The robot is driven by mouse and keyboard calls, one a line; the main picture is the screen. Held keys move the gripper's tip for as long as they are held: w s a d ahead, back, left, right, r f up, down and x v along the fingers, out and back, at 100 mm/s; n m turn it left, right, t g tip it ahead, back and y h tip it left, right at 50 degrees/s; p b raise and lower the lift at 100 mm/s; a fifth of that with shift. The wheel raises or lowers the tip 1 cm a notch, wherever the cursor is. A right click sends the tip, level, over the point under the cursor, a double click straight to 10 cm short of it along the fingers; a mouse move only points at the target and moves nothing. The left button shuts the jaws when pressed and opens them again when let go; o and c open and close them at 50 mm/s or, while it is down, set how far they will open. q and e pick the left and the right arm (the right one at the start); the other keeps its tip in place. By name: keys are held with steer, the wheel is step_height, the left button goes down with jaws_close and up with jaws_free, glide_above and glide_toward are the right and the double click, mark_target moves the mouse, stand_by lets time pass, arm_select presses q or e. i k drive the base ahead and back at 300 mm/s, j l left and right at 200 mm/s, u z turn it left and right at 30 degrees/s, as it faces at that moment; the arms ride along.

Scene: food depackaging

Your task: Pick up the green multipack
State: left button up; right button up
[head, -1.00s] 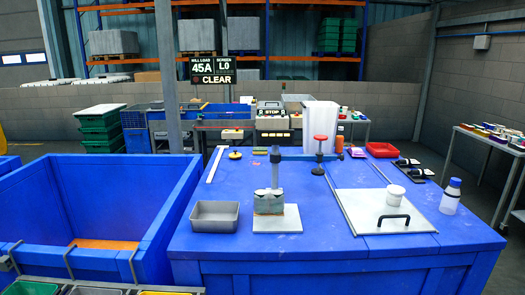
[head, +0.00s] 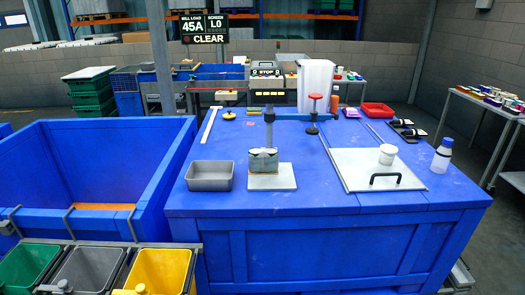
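I cannot make out a green multipack in the head view. A grey block-like item (head: 263,161) stands on a pale plate (head: 284,179) on the blue table (head: 330,240), in front of an upright post. An empty grey metal tray (head: 210,176) sits to its left. Neither of my grippers is in view.
A large blue bin (head: 100,150) stands at the left, with green (head: 28,265), grey (head: 88,268) and yellow (head: 162,268) bins in front. A white board with a black handle (head: 385,179), a white tub (head: 388,154) and a bottle (head: 442,156) occupy the table's right. Its front is clear.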

mark_target(261, 162)
steer(key=i+l, duration=0.85)
